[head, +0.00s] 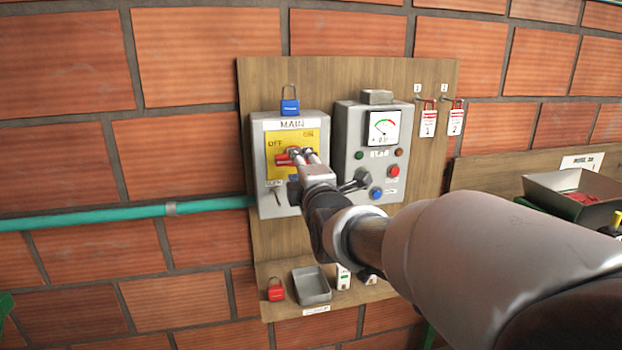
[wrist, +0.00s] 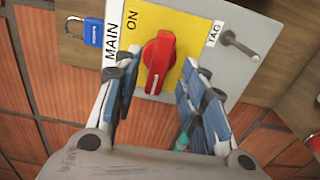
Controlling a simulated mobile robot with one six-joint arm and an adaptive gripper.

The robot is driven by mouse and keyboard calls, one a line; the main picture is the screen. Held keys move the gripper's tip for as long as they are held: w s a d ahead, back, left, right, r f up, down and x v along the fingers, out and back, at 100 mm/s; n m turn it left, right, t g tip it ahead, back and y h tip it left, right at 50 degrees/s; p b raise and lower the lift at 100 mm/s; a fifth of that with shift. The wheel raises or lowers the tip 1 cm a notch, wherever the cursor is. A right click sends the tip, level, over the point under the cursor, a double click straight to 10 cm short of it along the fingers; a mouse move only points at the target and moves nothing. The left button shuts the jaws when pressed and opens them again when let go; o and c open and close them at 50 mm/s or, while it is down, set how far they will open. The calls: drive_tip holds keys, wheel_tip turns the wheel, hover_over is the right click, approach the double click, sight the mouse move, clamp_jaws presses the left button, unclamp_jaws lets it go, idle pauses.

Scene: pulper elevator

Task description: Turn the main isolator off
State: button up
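The main isolator (head: 262,185) is a grey box with a yellow plate, marked OFF at left and ON at upper right. Its red handle (head: 283,159) lies roughly level across the plate, partly hidden by my gripper (head: 301,154). In the wrist view, the red handle (wrist: 158,62) stands between the fingers of my gripper (wrist: 166,68), with visible gaps on both sides. A small white mark shows on the handle's lower end there, which is toward the box's left. The fingers are open and empty, close in front of the plate. The OFF label is hidden in the wrist view.
A blue padlock (head: 290,106) hangs above the box. A grey control panel (head: 345,150) with a gauge and buttons is just right. A shelf below holds a red padlock (head: 276,290) and a grey tray (head: 311,285). A green pipe (head: 110,217) meets the board's left.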

drive_tip(key=v, duration=0.8)
drive_tip(key=shift+s, duration=0.2)
drive_tip(key=s+d+f+m+g+h, duration=0.1)
drive_tip(key=s+d+f+m+g, duration=0.3)
drive_tip(key=s, duration=0.6)
drive_tip(key=s+d+f+m+g+h, duration=0.2)
drive_tip(key=s+d+f+m+g, duration=0.2)
drive_tip(key=s+f+m, duration=0.5)
drive_tip(key=s+d+f+m+g+h, duration=0.2)
drive_tip(key=s+d+f+m+g, duration=0.2)
drive_tip(key=s+d+f+m, duration=0.3)
drive_tip(key=s+d+m, duration=0.1)
drive_tip(key=s, duration=0.4)
drive_tip(key=shift+s+g, duration=0.4)
